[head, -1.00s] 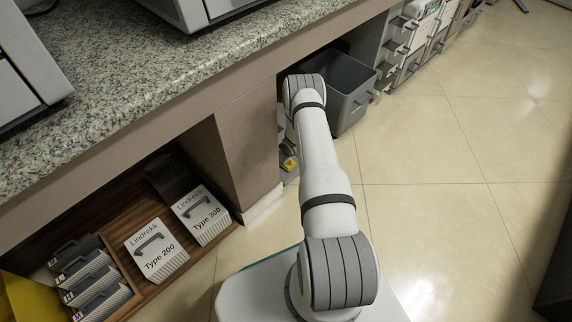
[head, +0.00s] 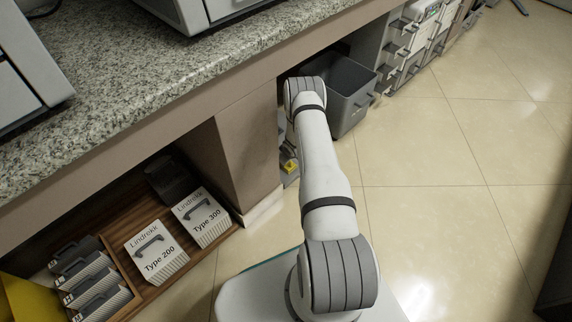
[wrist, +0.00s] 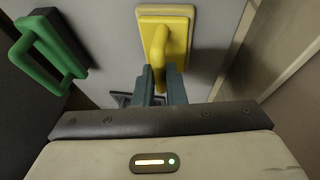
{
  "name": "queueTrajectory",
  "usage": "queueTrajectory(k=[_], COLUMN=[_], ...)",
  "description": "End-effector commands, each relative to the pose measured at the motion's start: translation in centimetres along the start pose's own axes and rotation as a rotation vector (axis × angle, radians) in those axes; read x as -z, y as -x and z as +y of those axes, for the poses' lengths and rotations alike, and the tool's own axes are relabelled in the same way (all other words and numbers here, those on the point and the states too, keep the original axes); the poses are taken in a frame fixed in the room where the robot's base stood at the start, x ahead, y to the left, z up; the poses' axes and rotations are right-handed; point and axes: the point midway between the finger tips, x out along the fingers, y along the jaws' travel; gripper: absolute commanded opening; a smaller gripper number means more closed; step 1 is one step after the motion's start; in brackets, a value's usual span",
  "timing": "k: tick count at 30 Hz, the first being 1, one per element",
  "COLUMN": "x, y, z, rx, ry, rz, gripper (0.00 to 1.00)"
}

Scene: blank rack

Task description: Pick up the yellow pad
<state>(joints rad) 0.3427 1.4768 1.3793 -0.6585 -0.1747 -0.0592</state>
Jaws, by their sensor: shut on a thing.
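The yellow pad (wrist: 178,25) shows at the top middle of the wrist view, a flat block with a raised yellow handle. It is against a grey surface. My gripper (wrist: 160,78) is shut on the lower end of its handle, with one dark teal finger on each side. In the head view a small piece of the yellow pad (head: 290,166) shows left of my arm, under the counter. My gripper is hidden there.
A green handle (wrist: 48,50) is at the left of the wrist view. A grey bin (head: 352,92) stands beyond my arm under the counter (head: 150,85). White Lindrekk boxes (head: 158,252) lie in a wooden tray at lower left. The tiled floor at right is clear.

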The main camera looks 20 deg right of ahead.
Motion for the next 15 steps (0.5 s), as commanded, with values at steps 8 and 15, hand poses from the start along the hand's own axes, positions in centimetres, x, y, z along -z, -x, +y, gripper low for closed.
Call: queueTrajectory(k=[8,15], x=[0.3,2.0], y=[0.6,4.9], z=[0.2,1.2], rx=[-0.001,-0.002], ry=[0.0,-0.001], rz=[0.001,0.001], gripper=[0.0,0.0])
